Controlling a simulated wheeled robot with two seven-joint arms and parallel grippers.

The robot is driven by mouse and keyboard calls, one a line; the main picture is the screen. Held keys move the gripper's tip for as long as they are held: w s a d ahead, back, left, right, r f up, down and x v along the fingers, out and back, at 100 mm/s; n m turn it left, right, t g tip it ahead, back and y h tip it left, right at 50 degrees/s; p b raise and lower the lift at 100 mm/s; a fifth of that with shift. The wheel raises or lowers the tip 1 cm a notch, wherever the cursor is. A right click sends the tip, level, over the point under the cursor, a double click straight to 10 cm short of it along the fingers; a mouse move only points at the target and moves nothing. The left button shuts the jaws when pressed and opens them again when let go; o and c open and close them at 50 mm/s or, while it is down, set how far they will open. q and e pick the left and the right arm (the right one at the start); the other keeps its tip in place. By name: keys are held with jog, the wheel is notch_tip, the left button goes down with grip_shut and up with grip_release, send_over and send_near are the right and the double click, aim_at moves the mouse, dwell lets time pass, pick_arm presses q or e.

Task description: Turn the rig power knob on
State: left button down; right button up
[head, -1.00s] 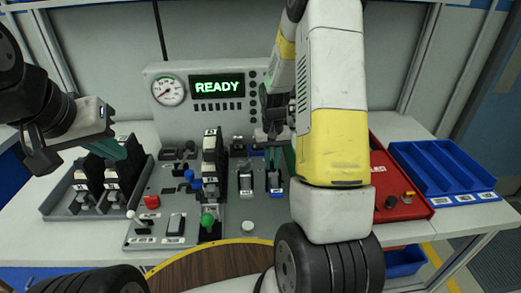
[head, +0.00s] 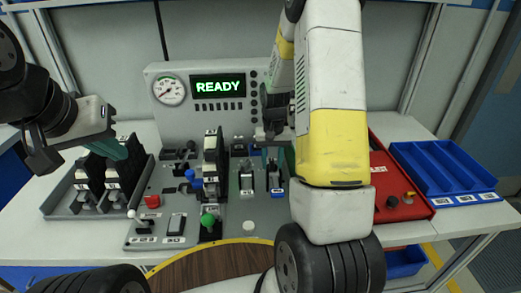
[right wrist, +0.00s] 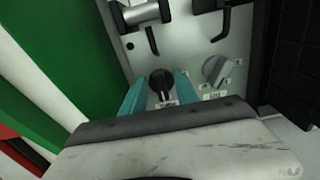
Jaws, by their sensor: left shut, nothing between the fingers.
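In the right wrist view, a round black knob (right wrist: 162,82) stands on the grey panel between the two teal fingers of my right gripper (right wrist: 160,78). The fingers are apart, one on each side of it; contact cannot be made out. A grey knob (right wrist: 218,70) with markings around it sits just right of the fingers. I cannot tell from the small labels which knob is rig power. In the head view, my right gripper (head: 272,157) is partly hidden by my right arm. My left gripper (head: 118,150) is shut and empty, above the tray at left.
The lit display reads READY (head: 217,86), beside a round gauge (head: 169,91). A grey tray (head: 60,207) is at left, a blue tray (head: 430,165) at right.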

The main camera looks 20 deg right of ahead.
jog(key=shift+r, duration=3.9)
jog(key=shift+r, duration=0.2)
notch_tip(320, 180, up, 6)
jog(key=t, duration=0.1)
send_over(272, 163)
jog(key=s+a, duration=0.2)
jog(key=s, duration=0.1)
jog(key=s+a+r+n+t+y, duration=0.1)
jog(key=s+a+r+t, duration=0.1)
jog(key=s+r, duration=0.4)
jog(key=s+a+r+n+t+y, duration=0.1)
jog(key=s+a+r+n+t, duration=0.1)
jog(key=s+r, duration=0.5)
jog(key=s+a+t, duration=0.1)
jog(key=s+a, duration=0.1)
jog(key=s, duration=0.3)
jog(key=shift+a, duration=0.3)
